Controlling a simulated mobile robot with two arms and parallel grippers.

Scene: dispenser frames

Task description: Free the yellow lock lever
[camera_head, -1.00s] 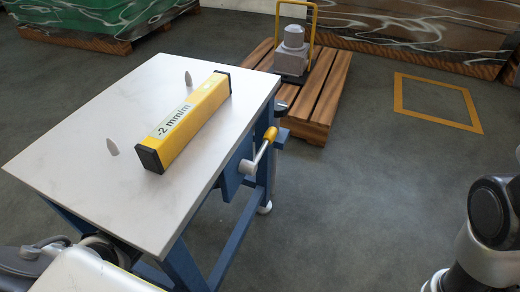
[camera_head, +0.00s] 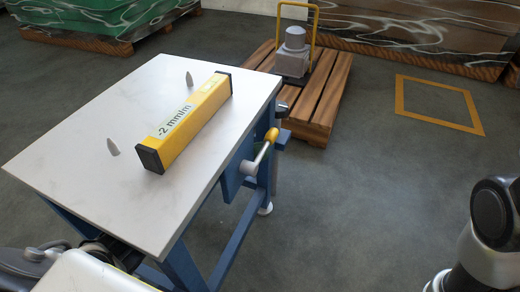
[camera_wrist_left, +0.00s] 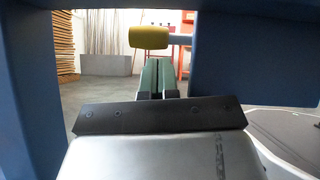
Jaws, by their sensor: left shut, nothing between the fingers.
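The lock lever (camera_head: 262,151) has a silver rod and a yellow-orange knob. It sits on a blue bracket at the right side of the table, just below the top, with its knob end up and away. In the left wrist view a yellow knob (camera_wrist_left: 148,37) on a grey rod stands against blue frame parts. My left gripper (camera_wrist_left: 159,62) is shut and empty, its green fingers pointing toward the knob and appearing just below it. Contact cannot be told. In the head view the left fingers are hidden; only my arm shows at bottom left. My right gripper is out of view.
The pale tabletop (camera_head: 90,130) on blue legs carries a yellow level (camera_head: 190,118) reading -2 mm/m and two small grey pointed pieces. A wooden pallet (camera_head: 335,85) with a grey device (camera_head: 293,58) stands behind. Floor to the right is clear around a yellow square outline (camera_head: 402,95).

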